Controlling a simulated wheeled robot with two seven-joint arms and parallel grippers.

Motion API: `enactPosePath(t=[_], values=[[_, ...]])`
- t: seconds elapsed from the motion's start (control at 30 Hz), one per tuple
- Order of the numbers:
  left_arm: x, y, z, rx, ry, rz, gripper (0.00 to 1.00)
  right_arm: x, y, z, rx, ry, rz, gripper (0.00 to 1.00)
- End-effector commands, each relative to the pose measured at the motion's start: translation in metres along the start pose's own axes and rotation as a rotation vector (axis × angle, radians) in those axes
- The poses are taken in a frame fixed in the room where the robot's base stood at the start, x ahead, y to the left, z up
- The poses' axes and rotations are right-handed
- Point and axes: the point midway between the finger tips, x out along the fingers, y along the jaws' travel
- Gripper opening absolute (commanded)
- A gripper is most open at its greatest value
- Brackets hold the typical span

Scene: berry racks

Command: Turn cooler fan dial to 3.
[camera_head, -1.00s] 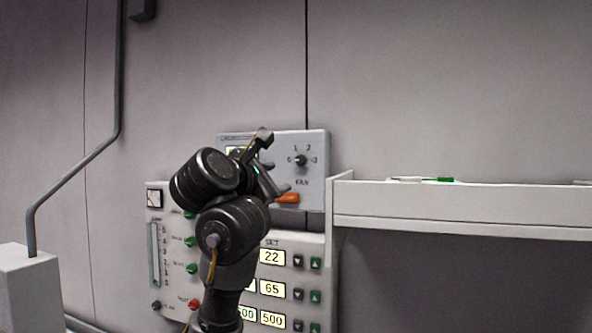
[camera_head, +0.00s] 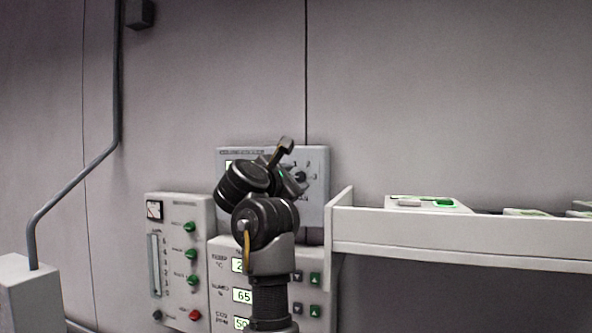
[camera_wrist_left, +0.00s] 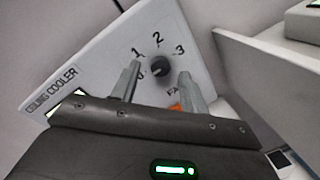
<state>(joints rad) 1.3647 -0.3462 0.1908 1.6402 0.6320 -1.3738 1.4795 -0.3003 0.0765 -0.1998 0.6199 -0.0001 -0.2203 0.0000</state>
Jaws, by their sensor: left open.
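The fan dial (camera_wrist_left: 160,65) is a dark round knob on the grey ceiling cooler panel (camera_wrist_left: 92,64), with marks 0, 1, 2 and 3 around it. I cannot clearly tell which mark its pointer is at. In the head view the dial (camera_head: 300,177) is partly hidden by my left gripper (camera_head: 295,165). My left gripper is open in front of the panel. In the left wrist view its fingers (camera_wrist_left: 160,72) appear on either side of the dial; contact is not visible. My right gripper is not in view.
A white shelf (camera_head: 450,240) juts out at the right. A grey pipe (camera_head: 118,90) runs at the left.

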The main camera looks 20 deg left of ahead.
Motion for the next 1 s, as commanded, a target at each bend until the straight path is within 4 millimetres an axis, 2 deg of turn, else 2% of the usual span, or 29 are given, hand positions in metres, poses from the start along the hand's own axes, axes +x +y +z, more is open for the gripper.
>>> enactPosePath(t=[0.2, 0.5, 0.83, 1.0], values=[[0.015, -0.001, 0.001, 0.0, -0.002, -0.002, 0.45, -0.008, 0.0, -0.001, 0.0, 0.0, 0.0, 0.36], [0.016, -0.001, 0.001, 0.001, -0.002, 0.0, 0.45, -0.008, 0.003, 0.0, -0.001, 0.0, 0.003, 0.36], [0.016, -0.001, 0.0, 0.001, -0.002, 0.0, 0.01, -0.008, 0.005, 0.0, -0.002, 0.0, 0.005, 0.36], [0.016, -0.001, 0.0, 0.009, -0.001, -0.001, 0.0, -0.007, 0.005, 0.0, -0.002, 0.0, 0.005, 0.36]])
